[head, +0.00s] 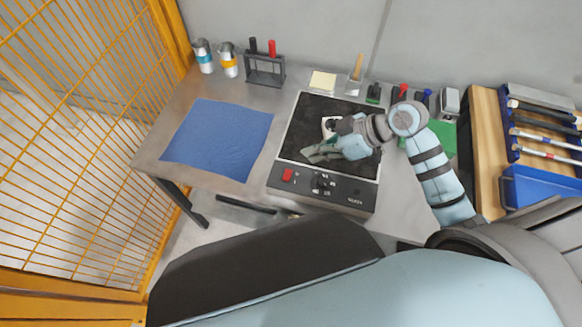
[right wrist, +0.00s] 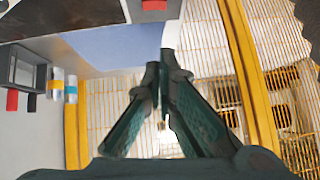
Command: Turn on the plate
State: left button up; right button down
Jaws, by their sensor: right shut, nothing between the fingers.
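The plate (head: 332,108) is a hot plate with a dark square top and a grey front panel. On the panel are a red switch (head: 287,175) at the left and a dark knob (head: 321,183) at the middle. My right gripper (head: 309,153) is over the front part of the dark top, fingers pointing left, behind the switch. Its fingers are shut and empty, also in the right wrist view (right wrist: 164,62). The gripper hides part of the top. Whether it touches the plate cannot be told. My left gripper is not in view.
A blue mat (head: 220,138) lies left of the plate. Behind stand two bottles (head: 229,63), a rack (head: 265,72) and small items. A yellow mesh fence (head: 75,130) closes the left side. A wooden board with blue bins (head: 540,188) is at the right.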

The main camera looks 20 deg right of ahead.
send_over(290, 177)
jog(key=f, duration=0.5)
jog(key=shift+w+d+f+b, duration=0.1)
jog(key=shift+w+d+b, duration=0.05)
jog(key=shift+d+b, duration=0.2)
jog(key=f, duration=0.3)
jog(key=shift+a+f, duration=0.4)
jog(key=shift+f, duration=0.4)
jog(key=shift+s+a+f, duration=0.1)
jog(key=shift+s+f, duration=0.15)
jog(key=shift+t, duration=0.3)
